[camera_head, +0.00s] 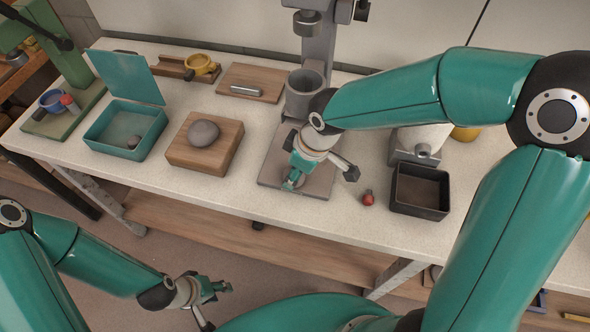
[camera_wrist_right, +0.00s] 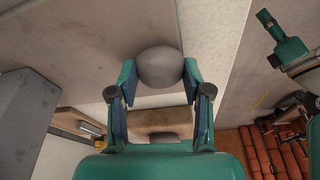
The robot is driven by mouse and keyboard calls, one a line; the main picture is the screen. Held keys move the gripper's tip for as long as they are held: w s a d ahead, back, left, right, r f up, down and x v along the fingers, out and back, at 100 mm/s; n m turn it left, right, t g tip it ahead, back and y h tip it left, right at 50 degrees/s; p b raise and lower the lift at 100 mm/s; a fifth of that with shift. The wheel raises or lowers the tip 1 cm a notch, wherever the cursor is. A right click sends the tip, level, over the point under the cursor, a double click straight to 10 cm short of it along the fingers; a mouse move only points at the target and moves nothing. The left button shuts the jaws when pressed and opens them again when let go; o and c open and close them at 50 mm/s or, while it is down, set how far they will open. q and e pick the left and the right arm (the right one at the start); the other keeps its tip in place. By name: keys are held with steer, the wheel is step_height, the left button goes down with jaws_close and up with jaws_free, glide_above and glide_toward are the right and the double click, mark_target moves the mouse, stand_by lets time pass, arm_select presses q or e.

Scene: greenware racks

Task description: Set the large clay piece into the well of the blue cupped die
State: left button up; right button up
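A grey rounded clay piece (camera_wrist_right: 160,66) sits between the fingertips of my right gripper (camera_wrist_right: 159,80), which appear closed on both its sides. In the head view my right gripper (camera_head: 292,182) points down over the grey base plate, and its own body hides that piece. Another grey clay lump (camera_head: 203,132) rests on the wooden block (camera_head: 192,158). A small lump (camera_head: 134,142) lies in the teal box. I cannot tell which grey piece is largest. The blue cupped die (camera_head: 51,100) stands on the green stand at far left. My left gripper (camera_head: 218,289) is low before the table, fingers unclear.
The lidded teal box (camera_head: 104,151) lies between the green stand (camera_head: 70,125) and wooden block. A yellow die (camera_head: 199,63), a board with a metal bar (camera_head: 246,90), a grey press column (camera_head: 318,45), a black tray (camera_head: 419,209) and a red knob-like item (camera_head: 368,199) also stand here.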

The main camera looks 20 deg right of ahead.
steer(key=o, duration=0.5)
steer(key=shift+c, duration=0.2)
steer(key=shift+r, duration=0.4)
steer(key=v, duration=0.4)
steer(key=shift+w+r, duration=0.1)
steer(key=shift+r, duration=0.1)
steer(key=s+d+b, duration=0.2)
steer(key=s+d, duration=0.6)
steer(key=shift+s+d, duration=0.35)
